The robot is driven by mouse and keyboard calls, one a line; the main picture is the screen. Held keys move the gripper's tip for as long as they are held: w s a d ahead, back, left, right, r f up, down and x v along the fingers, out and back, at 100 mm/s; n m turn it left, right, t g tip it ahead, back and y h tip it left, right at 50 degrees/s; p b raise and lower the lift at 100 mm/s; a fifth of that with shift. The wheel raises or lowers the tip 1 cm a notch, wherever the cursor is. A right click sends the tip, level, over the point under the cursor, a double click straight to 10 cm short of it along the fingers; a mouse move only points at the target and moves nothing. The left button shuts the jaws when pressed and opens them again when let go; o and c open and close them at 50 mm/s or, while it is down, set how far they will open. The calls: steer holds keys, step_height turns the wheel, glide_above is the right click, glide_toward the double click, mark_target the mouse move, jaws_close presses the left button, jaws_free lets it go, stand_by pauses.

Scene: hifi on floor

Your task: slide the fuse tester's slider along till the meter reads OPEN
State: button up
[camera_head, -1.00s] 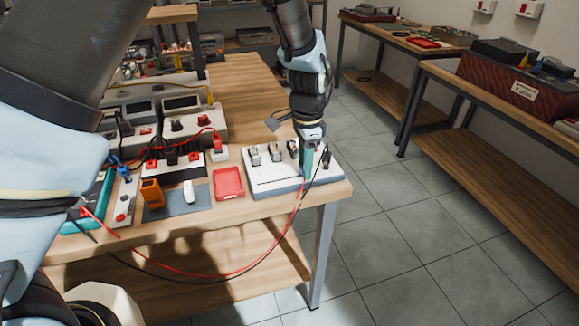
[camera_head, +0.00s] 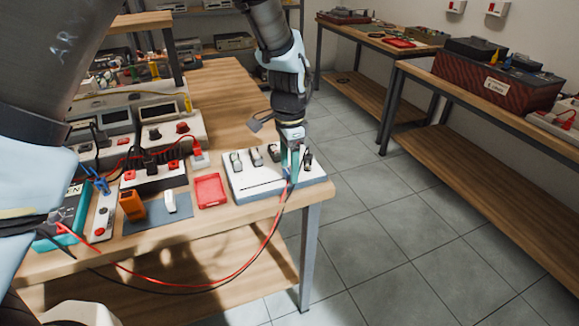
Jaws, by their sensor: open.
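The fuse tester appears to be the white block (camera_head: 262,187) at the front right corner of the workbench, with several dark and metal fittings along its top. My gripper (camera_head: 291,170) is open and points down over its right part. Its fingers are low at the block; I cannot tell whether they touch anything. The slider is not clearly made out and may be hidden by the gripper. A teal meter (camera_head: 71,204) lies at the far left of the bench, partly covered by my arm. The letters "EN" show on its display; the rest is hidden.
A red tray (camera_head: 209,191) sits just left of the tester. An orange piece (camera_head: 132,206) and a white piece (camera_head: 170,202) stand on a grey mat. A red lead (camera_head: 200,287) and a black one hang in front of the bench. Floor at right is clear.

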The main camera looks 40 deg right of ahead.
mark_target(289, 171)
step_height(289, 171, up, 10)
steer(key=b, duration=0.2)
steer(key=shift+r, duration=0.1)
stand_by(0.5)
steer(key=w+a+n, duration=0.5)
steer(key=w+a, duration=0.2)
steer(key=a, duration=0.4)
steer(key=w+a+n, duration=0.4)
steer(key=w+a, duration=0.3)
steer(key=a, duration=0.3)
steer(key=s+a+f+n+t, duration=0.1)
steer(key=s+a+n, duration=0.2)
steer(key=a+n, duration=0.9)
steer(key=a, duration=1.4)
steer(key=shift+t, duration=0.3)
steer(key=shift+f, duration=0.1)
